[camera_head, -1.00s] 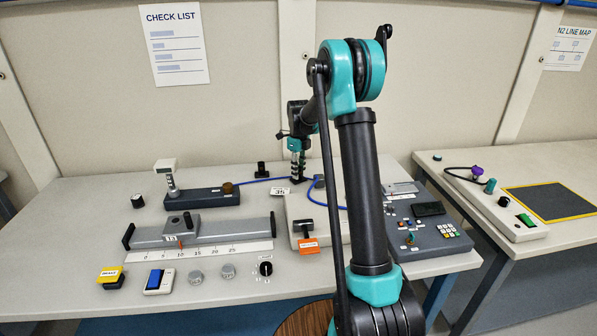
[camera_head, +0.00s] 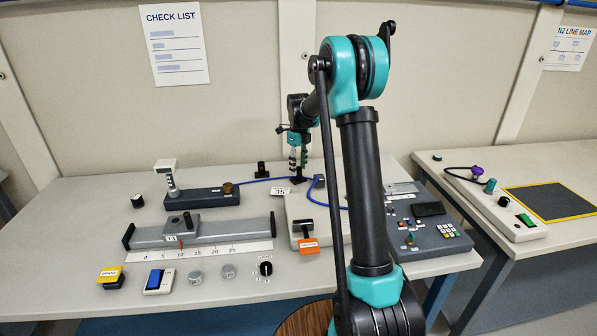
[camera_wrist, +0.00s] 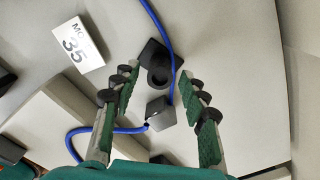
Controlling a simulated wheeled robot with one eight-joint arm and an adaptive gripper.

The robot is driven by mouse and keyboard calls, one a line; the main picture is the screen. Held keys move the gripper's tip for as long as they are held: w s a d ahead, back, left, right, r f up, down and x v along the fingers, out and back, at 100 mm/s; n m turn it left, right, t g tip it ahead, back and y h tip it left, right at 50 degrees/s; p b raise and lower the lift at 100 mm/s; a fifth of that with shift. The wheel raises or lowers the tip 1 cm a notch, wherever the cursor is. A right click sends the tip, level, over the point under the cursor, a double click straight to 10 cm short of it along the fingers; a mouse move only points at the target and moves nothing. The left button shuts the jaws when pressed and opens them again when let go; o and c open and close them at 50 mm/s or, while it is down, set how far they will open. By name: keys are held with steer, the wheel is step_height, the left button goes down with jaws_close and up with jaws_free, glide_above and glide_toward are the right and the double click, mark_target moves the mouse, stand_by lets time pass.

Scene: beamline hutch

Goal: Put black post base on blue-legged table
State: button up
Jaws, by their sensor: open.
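The black post base (camera_wrist: 151,53), a dark square foot with a round post, stands on the table top beyond my fingertips in the wrist view. In the head view a black shape (camera_head: 300,178), which looks like this base, sits just under my gripper (camera_head: 298,168). My gripper (camera_wrist: 158,78) is open, its green-padded fingers spread to either side of the base in the wrist view. Whether they touch it is unclear. The main table (camera_head: 80,215) has a blue leg (camera_head: 437,298) at its right end. A second table (camera_head: 570,232) stands to the right.
A blue cable (camera_wrist: 158,22) runs close beside the base, and a dark block (camera_wrist: 160,113) lies near the fingers. A card marked 35 (camera_wrist: 78,45) is at left. Another small black post (camera_head: 261,169) stands nearby. Instruments and knobs crowd the main table; its far left is clear.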

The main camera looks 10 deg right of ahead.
mark_target(299, 168)
step_height(299, 168, up, 10)
stand_by(0.3)
steer(key=shift+f, duration=0.1)
